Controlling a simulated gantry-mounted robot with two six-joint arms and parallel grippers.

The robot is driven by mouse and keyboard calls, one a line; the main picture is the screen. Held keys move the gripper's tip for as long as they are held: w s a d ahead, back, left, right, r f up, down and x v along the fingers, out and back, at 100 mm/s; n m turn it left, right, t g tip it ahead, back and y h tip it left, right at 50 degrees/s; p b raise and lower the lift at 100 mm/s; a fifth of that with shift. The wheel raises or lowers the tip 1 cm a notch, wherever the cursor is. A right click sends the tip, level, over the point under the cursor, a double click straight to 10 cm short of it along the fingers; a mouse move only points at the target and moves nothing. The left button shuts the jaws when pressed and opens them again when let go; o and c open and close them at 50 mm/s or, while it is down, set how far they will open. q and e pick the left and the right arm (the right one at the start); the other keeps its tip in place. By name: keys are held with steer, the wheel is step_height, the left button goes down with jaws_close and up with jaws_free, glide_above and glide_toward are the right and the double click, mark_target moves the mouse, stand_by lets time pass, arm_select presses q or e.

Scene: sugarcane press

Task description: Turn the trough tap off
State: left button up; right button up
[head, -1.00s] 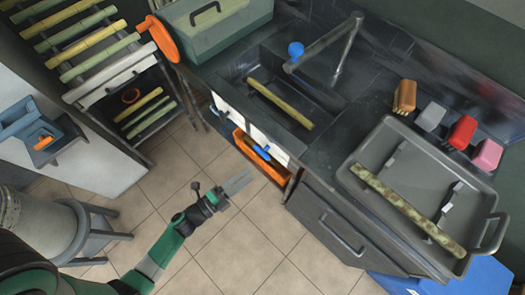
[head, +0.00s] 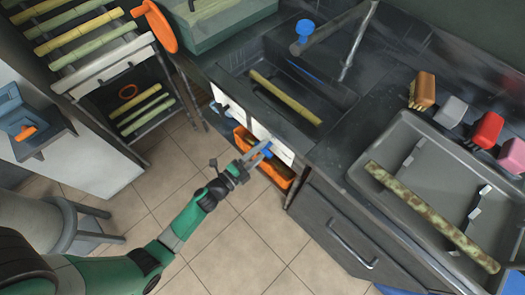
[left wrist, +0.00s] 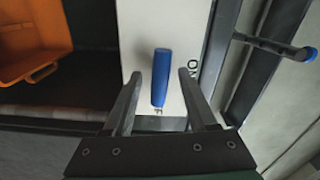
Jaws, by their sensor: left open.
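The trough tap's blue lever (head: 266,152) is on a white panel (left wrist: 135,22) on the front of the sink counter. In the left wrist view the lever (left wrist: 161,77) points along my fingers, with dark lettering that looks like "ON" beside it. My left gripper (head: 257,150) is open at the panel, and its fingers (left wrist: 160,84) are on either side of the lever, with visible gaps. I cannot tell contact in the head view. The sink trough (head: 335,104) holds a yellow-green cane stick (head: 286,97). My right gripper is not in view.
An orange bin (head: 243,141) sits under the panel; it also shows in the left wrist view (left wrist: 30,45). A faucet with a blue knob (head: 304,29) overhangs the sink. A grey tray (head: 410,132) with a mottled cane (head: 432,215) is at right. The tiled floor (head: 240,250) is clear.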

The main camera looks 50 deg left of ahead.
arm_select(q)
steer(key=shift+w, duration=0.55)
jaws_close()
steer(key=shift+n, duration=0.4)
jaws_free()
steer(key=shift+s, duration=0.15)
